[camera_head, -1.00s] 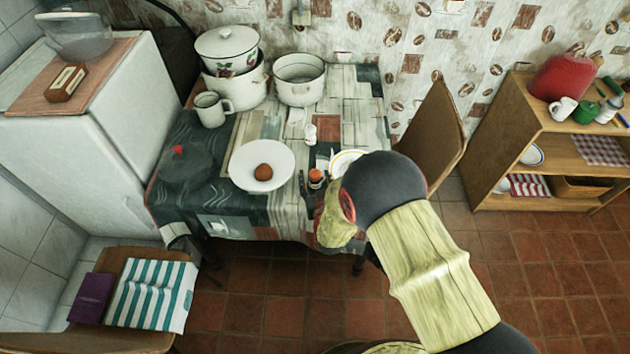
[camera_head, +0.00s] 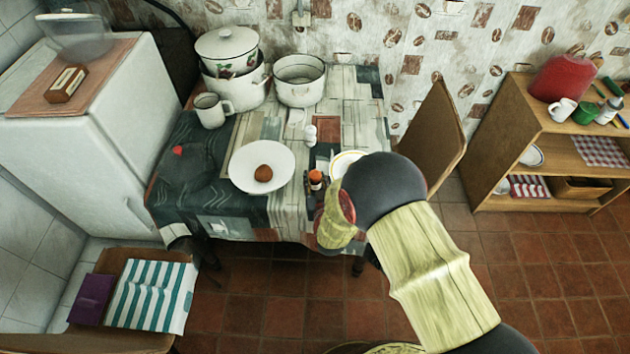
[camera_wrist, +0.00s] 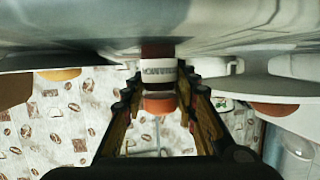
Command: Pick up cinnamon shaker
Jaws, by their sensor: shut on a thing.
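The cinnamon shaker (camera_wrist: 160,68), with a white label and an orange cap, stands between my gripper's fingers in the wrist view. My gripper (camera_wrist: 160,88) is shut on it. The wrist picture looks upside down, with the cap pointing down in it. In the head view the shaker's orange top (camera_head: 316,176) shows at the front of the table, right of the white plate. My arm and wrist hide part of it there, and the fingers are hard to make out. I cannot tell whether the shaker's base touches the table.
A white plate (camera_head: 243,178) with a brown round thing lies to the left. A smaller yellow-rimmed plate (camera_head: 344,159) is partly behind my arm. A white shaker (camera_head: 310,136) stands behind. Enamel pots (camera_head: 300,88) and a mug (camera_head: 211,110) stand at the back. A chair (camera_head: 432,135) is at the right.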

